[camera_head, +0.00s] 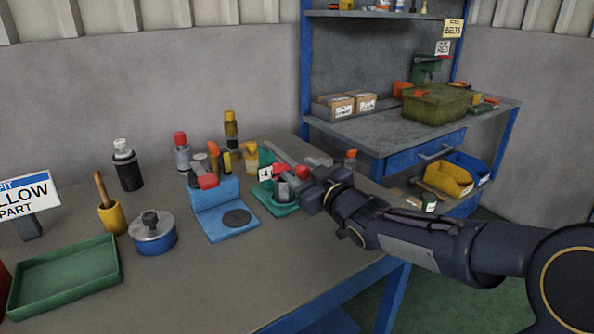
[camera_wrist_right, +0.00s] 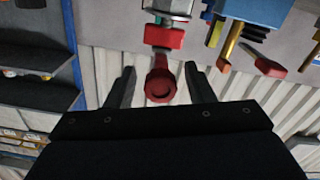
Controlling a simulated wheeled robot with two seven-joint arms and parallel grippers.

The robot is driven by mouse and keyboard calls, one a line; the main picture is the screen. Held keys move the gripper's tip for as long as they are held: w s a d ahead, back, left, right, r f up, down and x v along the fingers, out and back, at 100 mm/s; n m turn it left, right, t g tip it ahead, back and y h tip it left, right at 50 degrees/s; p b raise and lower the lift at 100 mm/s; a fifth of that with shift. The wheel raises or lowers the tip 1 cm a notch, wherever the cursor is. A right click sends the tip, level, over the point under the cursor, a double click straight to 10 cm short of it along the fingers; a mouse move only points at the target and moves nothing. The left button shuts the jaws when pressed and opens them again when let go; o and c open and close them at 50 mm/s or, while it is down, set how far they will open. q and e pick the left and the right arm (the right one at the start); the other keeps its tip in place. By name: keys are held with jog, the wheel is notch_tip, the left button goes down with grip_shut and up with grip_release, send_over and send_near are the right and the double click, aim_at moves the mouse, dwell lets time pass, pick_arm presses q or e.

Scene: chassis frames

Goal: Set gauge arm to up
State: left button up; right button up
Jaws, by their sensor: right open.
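The gauge (camera_head: 285,209) stands on the table in the head view, with a teal base and a small tag marked 4. Its red-tipped arm (camera_wrist_right: 158,86) shows in the right wrist view as a round red end, with a red block and grey metal behind it. My right gripper (camera_head: 283,170) reaches the gauge from the right, its body hiding part of it. In the right wrist view its two dark fingers (camera_wrist_right: 160,72) are open, one on each side of the red end, with gaps visible. I cannot tell the arm's exact angle. My left gripper is out of view.
A blue stand (camera_head: 226,219) with a red-ended lever is just left of the gauge. A blue pot (camera_head: 154,234), a yellow cup (camera_head: 111,217) and a green tray (camera_head: 65,274) lie further left. Bottles and tools stand behind. The front table surface is clear.

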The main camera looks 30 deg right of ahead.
jog(key=shift+w+a, duration=0.1)
jog(key=shift+w, duration=0.75)
grip_shut()
